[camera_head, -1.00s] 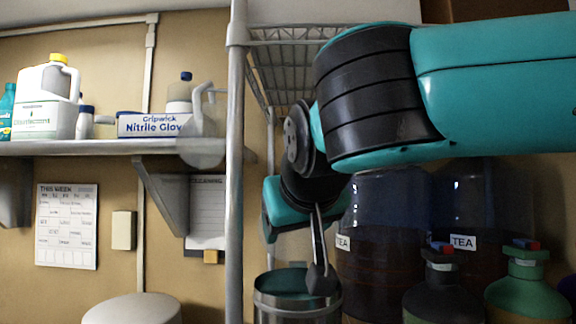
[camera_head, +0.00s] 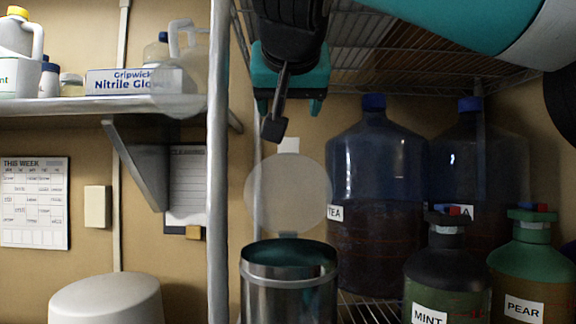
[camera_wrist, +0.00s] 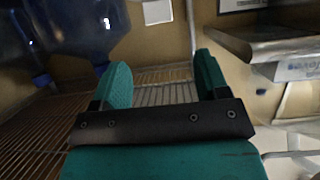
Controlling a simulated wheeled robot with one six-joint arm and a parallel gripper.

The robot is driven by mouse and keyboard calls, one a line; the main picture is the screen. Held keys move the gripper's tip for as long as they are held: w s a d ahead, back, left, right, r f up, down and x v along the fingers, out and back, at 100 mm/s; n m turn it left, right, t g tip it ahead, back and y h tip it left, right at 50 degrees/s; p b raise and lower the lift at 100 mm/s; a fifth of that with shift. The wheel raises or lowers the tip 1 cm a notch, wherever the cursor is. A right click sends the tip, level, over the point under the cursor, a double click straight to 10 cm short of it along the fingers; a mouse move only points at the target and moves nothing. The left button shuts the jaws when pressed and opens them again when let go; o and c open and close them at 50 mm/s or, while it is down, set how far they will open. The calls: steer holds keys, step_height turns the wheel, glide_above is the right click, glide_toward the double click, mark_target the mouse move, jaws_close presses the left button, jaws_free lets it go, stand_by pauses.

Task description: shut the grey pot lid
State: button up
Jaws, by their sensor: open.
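The grey metal pot (camera_head: 288,290) stands at the lower middle of the head view, its round mouth open and its inside teal. A pale round disc, which looks like its lid (camera_head: 287,193), stands upright above the pot's back rim. Whether the two are joined there is hard to tell. My gripper (camera_head: 290,103) is above the disc in the head view, apart from the pot. In the wrist view my gripper (camera_wrist: 163,82) shows two teal fingers spread apart with nothing between them. The pot and lid are not clearly seen there.
Large blue-capped TEA jugs (camera_head: 375,190) stand to the right of the pot. A MINT bottle (camera_head: 447,275) and a PEAR bottle (camera_head: 530,265) stand in front of them. A shelf post (camera_head: 219,170) rises left of the pot. A wire shelf (camera_head: 400,65) hangs overhead.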

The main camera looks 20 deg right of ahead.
mark_target(288, 163)
steer(key=b+x, duration=0.2)
steer(key=x, duration=1.1)
